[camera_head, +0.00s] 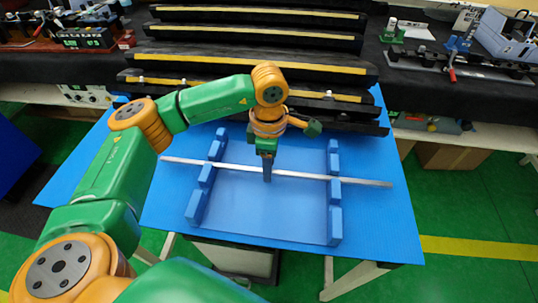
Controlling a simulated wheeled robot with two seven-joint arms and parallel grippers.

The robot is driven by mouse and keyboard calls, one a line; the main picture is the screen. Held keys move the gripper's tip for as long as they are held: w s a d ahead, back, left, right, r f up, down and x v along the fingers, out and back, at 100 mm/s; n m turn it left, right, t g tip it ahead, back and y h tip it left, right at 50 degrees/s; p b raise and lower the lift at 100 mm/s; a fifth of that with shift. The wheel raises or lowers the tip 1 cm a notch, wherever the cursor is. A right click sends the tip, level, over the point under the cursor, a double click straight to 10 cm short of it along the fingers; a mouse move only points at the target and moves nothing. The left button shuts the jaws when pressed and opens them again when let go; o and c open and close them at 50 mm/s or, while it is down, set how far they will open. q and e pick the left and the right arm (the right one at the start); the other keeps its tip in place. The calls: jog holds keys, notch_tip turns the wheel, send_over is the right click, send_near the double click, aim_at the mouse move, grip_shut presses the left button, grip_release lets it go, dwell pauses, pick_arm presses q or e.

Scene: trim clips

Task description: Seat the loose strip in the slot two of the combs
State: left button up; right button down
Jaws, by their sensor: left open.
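The loose strip (310,175) is a long, thin grey bar lying crosswise over the blue table. It crosses the left comb (195,207) and the right comb (336,225), both rows of blue blocks, at the gap between their middle blocks. Its ends stick out past both combs. I cannot tell how deep it sits in the gaps. My right gripper is not in view.
The blue table (380,225) is otherwise clear around the combs. Black stepped racks with yellow strips (250,68) stand right behind it. Benches with tools and fixtures (455,65) are at the back left and right.

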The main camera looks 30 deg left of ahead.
pick_arm(q)
notch_tip(320, 180, up, 7)
jog(key=shift+f+b, duration=0.2)
jog(key=shift+b, duration=0.6)
notch_tip(320, 180, up, 6)
jog(key=shift+f+p, duration=0.25)
jog(key=shift+p, duration=0.1)
